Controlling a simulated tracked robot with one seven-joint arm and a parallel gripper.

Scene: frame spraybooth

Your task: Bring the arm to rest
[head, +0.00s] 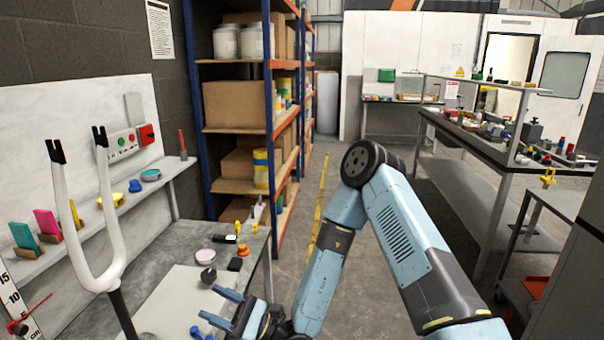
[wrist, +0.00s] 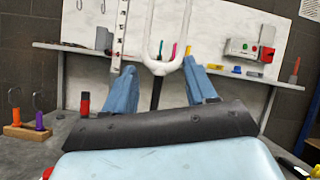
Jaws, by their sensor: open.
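My arm (head: 400,235) is bent, with its elbow high in the middle of the head view and the forearm reaching down to the left. My gripper (head: 222,307) is low in the head view, above the grey bench. Its two blue fingers are apart, with nothing seen between them. In the wrist view my gripper (wrist: 162,90) points toward the white fork-shaped stand (wrist: 167,35). The fork also stands upright at the left of the head view (head: 108,225), apart from the fingers. My palm hides part of the bench in the wrist view.
The bench (head: 165,250) holds a pink-topped pot (head: 205,256) and small items. A wooden block with hooks (wrist: 27,131) stands at the left in the wrist view. Shelving (head: 228,187) and a workbench (head: 465,140) flank open floor.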

